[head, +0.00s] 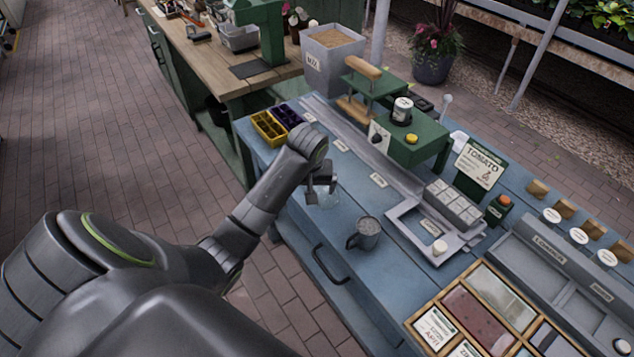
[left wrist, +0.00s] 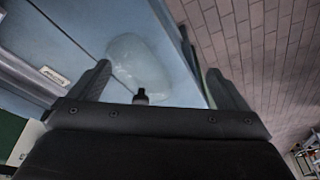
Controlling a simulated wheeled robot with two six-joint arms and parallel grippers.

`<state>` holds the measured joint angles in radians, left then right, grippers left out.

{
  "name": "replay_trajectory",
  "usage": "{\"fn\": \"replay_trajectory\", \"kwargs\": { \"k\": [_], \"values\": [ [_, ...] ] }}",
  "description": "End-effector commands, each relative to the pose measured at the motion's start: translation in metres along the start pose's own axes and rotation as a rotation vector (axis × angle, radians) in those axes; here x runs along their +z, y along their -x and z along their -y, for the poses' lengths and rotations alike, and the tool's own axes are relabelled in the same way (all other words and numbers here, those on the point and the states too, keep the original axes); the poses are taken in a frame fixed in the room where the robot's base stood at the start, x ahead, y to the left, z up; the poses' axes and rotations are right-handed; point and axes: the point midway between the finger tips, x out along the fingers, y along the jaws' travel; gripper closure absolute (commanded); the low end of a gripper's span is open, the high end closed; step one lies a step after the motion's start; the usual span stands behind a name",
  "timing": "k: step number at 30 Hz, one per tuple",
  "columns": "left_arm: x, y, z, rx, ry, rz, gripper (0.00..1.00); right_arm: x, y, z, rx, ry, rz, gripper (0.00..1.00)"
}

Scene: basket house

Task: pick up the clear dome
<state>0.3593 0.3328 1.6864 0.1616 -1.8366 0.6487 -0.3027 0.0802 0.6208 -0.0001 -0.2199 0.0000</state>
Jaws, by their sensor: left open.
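The clear dome (left wrist: 138,62) is a see-through shape on the blue bench top, near the bench edge, in the left wrist view. In the head view the dome (head: 328,198) shows only faintly, just below my left gripper. My left gripper (head: 320,190) is open above the dome, fingers pointing down. In the left wrist view the two fingers of the left gripper (left wrist: 160,85) stand apart, with the dome between and beyond them. I cannot tell any contact. A small dark knob-like tip shows at the dome's near side. My right gripper is not in view.
A grey metal mug (head: 366,232) stands on the blue bench (head: 345,210) to the right of the dome. A purple and yellow tray (head: 268,128) lies at the bench's back left. A green press (head: 412,140) stands behind. A drawer handle (head: 328,266) sticks out in front.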

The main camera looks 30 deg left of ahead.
Motion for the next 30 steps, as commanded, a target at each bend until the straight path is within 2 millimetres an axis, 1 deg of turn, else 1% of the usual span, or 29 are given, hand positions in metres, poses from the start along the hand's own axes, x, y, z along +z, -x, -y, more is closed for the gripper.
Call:
{"fn": "replay_trajectory", "kwargs": {
  "k": [1, 3, 6, 9, 12, 14, 17, 19, 24, 27, 30],
  "values": [
    [-0.020, 0.017, -0.007, -0.002, 0.035, -0.008, 0.03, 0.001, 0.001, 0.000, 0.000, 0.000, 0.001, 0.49],
    [-0.039, 0.036, -0.013, -0.009, 0.084, -0.007, 0.03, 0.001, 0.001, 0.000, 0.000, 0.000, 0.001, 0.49],
    [-0.059, 0.060, -0.018, -0.018, 0.143, -0.005, 0.03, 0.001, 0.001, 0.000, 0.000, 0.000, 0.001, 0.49],
    [-0.070, 0.074, -0.022, -0.022, 0.180, -0.002, 0.03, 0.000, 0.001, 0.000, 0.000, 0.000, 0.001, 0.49],
    [-0.073, 0.077, -0.022, -0.026, 0.197, 0.002, 0.03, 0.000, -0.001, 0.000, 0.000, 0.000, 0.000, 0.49],
    [-0.074, 0.071, -0.022, -0.027, 0.200, 0.003, 0.03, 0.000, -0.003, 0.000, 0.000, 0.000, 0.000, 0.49],
    [-0.073, 0.052, -0.022, -0.028, 0.200, 0.005, 0.03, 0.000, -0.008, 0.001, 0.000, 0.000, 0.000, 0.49],
    [-0.073, 0.040, -0.021, -0.030, 0.201, 0.007, 0.03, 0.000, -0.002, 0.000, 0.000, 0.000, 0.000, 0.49],
    [-0.073, 0.003, -0.020, -0.029, 0.198, 0.006, 0.03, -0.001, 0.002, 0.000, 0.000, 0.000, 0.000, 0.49],
    [-0.073, -0.015, -0.020, -0.028, 0.199, 0.005, 0.03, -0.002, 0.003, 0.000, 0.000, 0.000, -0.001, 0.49],
    [-0.073, -0.029, -0.019, -0.028, 0.198, 0.004, 0.03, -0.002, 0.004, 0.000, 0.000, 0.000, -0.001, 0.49]
  ]
}}
